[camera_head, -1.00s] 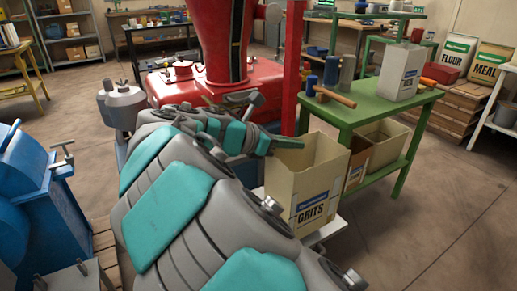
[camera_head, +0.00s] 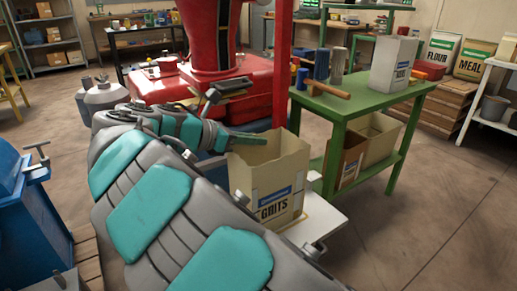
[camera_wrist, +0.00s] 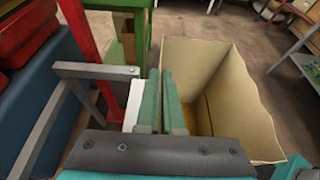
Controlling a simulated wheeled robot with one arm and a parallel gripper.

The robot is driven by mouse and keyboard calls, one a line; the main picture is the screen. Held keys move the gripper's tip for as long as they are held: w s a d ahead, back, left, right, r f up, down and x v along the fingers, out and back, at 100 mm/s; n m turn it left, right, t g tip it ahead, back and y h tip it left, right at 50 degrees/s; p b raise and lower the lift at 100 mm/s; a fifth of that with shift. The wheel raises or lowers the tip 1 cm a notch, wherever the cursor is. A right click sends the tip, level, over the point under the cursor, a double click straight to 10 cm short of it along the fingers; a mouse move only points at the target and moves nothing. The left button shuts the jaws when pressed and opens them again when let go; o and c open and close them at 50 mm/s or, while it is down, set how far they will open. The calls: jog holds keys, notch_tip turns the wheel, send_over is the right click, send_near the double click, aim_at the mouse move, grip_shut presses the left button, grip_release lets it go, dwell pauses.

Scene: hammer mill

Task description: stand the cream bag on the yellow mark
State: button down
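The cream bag (camera_head: 268,180), an open-topped bag labelled GRITS, stands upright at or over a white platform (camera_head: 326,213); its underside is hidden. A thin yellowish line (camera_head: 300,224) shows on the platform beside the bag's lower right side; I cannot tell if it is the yellow mark. My gripper (camera_head: 262,140) is at the bag's upper left rim. In the wrist view, its two green fingers (camera_wrist: 161,100) are close together at the bag's near-left wall (camera_wrist: 190,100), seemingly one on each side of it. The bag's inside shows at right.
A green table (camera_head: 350,105) behind right holds a grey-white bag (camera_head: 396,62), jars and a wooden-handled tool. A red machine (camera_head: 215,90) with a red post stands behind my arm. A blue machine (camera_head: 25,210) is at left. Open floor lies at right.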

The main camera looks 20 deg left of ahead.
jog(key=shift+r, duration=0.1)
jog(key=c, duration=1.1)
grip_release()
jog(key=shift+o, duration=0.2)
jog(key=shift+s+a+r, duration=0.1)
jog(key=shift+s+a, duration=0.1)
jog(key=p+v, duration=0.1)
jog(key=v, duration=1)
jog(key=shift+s, duration=0.2)
